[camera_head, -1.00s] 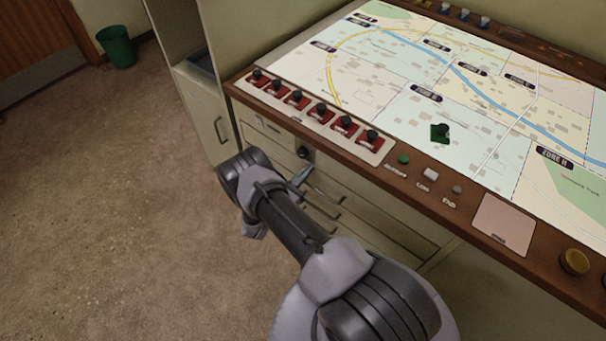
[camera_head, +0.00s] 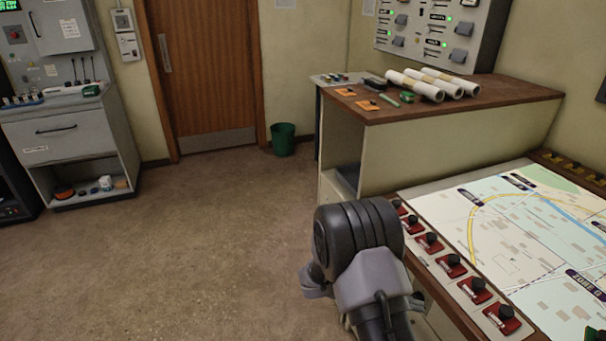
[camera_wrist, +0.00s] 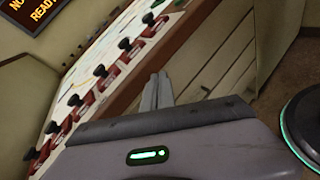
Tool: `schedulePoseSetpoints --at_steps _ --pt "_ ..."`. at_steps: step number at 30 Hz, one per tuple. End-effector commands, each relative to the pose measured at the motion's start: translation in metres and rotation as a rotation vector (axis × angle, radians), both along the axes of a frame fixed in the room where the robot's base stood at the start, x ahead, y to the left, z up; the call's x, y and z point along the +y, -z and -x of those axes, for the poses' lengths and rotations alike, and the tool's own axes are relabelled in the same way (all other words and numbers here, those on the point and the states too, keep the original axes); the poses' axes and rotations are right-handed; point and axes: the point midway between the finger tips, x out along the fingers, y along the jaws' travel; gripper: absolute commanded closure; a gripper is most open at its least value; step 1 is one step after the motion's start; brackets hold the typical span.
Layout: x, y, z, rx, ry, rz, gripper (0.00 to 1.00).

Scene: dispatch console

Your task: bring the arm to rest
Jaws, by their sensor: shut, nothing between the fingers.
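My gripper (camera_wrist: 158,92) shows in the wrist view with its two narrow grey fingers shut together and nothing between them. It is beside the front of the map console (camera_head: 440,316), with the drawers (camera_wrist: 215,65) beyond the fingers. In the head view my arm rises at the lower middle, folded, left of the console edge. The fingers are hidden there. Along the console edge runs a row of red pieces with black knobs (camera_head: 429,242), also in the wrist view (camera_wrist: 104,75).
A counter (camera_head: 470,95) with white paper rolls (camera_head: 415,86) stands behind the console. A green bin (camera_head: 283,139) is by the wooden door (camera_head: 205,70). A grey cabinet (camera_head: 65,130) is at the left. The brown floor (camera_head: 190,240) between is clear.

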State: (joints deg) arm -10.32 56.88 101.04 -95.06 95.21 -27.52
Motion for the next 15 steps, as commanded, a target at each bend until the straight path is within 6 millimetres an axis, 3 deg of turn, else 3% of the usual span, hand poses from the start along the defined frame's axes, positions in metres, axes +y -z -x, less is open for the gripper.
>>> schedulePoseSetpoints --at_steps 1,6,12,15 --pt "0.003 -0.035 0.015 -0.1 0.096 -0.088 1.0" --pt "0.045 -0.121 0.092 -0.496 0.463 -0.464 1.0" --pt "0.124 -0.185 0.162 -0.98 0.84 -0.956 1.0" --pt "0.156 -0.207 0.181 -1.161 0.977 -1.165 1.0"
